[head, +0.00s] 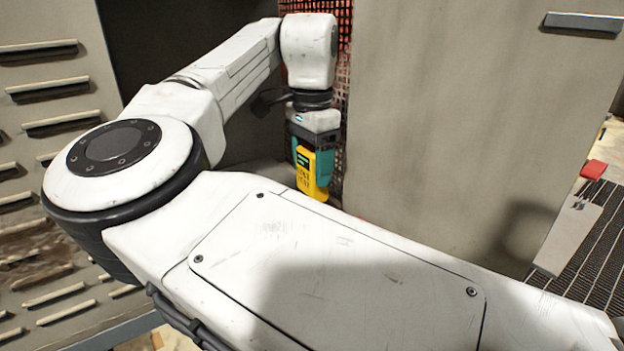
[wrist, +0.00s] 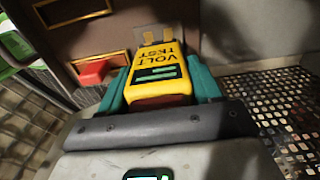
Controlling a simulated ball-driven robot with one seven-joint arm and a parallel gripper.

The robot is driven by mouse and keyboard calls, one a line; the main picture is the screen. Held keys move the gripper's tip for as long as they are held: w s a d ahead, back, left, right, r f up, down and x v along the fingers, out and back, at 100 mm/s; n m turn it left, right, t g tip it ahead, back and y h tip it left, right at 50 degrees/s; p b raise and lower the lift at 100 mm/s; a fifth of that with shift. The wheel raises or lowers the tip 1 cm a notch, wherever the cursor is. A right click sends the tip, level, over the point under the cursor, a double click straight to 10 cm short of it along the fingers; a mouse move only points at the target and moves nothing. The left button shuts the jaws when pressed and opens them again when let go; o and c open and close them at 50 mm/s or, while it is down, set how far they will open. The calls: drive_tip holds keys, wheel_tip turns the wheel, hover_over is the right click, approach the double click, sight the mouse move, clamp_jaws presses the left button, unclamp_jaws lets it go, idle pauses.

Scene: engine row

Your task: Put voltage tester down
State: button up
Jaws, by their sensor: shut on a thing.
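The yellow voltage tester (head: 304,170) hangs in my gripper (head: 312,162) beyond my arm in the head view. In the wrist view the tester (wrist: 158,72) shows its lettering and a dark display, between the two teal fingers of my gripper (wrist: 158,84). The fingers are shut on its sides. My upper arm hides what lies under the tester in the head view. I cannot tell whether its far end touches anything.
A grey cabinet panel (head: 440,120) with a dark handle stands right of my gripper. A louvred grey panel (head: 40,70) is at left. A red mesh (head: 345,60) is behind the wrist. A red block (wrist: 93,72) and perforated grating (wrist: 275,105) show in the wrist view.

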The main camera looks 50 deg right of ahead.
sight(312, 181)
drive_tip(key=shift+f, duration=1.7)
drive_tip(key=o, duration=1.2)
drive_tip(key=shift+f, duration=0.15)
drive_tip(key=shift+r, duration=3.9)
